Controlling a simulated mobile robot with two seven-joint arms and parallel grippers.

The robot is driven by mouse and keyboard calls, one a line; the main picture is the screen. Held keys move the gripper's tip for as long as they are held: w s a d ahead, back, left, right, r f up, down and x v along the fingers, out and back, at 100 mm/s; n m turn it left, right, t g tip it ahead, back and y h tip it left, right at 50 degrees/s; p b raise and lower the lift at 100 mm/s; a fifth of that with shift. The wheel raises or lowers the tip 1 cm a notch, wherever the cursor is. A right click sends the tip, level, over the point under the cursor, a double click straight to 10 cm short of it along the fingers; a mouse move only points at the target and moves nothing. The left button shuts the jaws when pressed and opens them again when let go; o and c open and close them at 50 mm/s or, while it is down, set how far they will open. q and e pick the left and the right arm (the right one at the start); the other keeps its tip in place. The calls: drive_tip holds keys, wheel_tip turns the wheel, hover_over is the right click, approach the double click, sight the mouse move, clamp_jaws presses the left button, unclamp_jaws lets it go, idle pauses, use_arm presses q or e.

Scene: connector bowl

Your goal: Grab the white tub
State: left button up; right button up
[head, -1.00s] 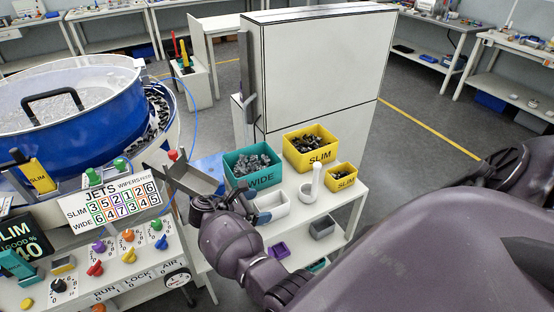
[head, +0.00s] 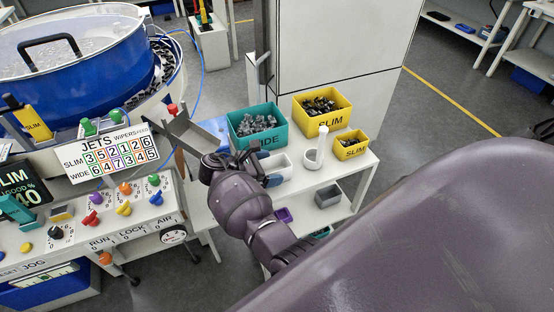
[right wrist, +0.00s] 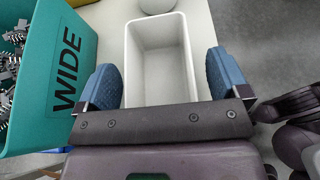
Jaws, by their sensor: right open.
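The white tub (right wrist: 142,62) is a small, empty rectangular bin on the white table. In the head view the tub (head: 281,169) stands in front of the teal WIDE bin, partly hidden by my right gripper. My right gripper (right wrist: 163,78) is open, with one blue finger on each side of the tub's near part. Gaps show between the fingers and the tub walls. The tub's near end is hidden by the gripper's palm. In the head view the right gripper (head: 261,169) is mostly hidden behind its own wrist. My left gripper is out of view.
The teal WIDE bin (right wrist: 40,95) is close to the left of the left finger. A metal chute (head: 190,137) and control panel lie left.

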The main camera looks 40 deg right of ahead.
drive_tip(key=shift+a, duration=0.15)
drive_tip(key=shift+c, duration=0.2)
drive_tip(key=c, duration=1)
drive_tip(key=shift+r, duration=0.1)
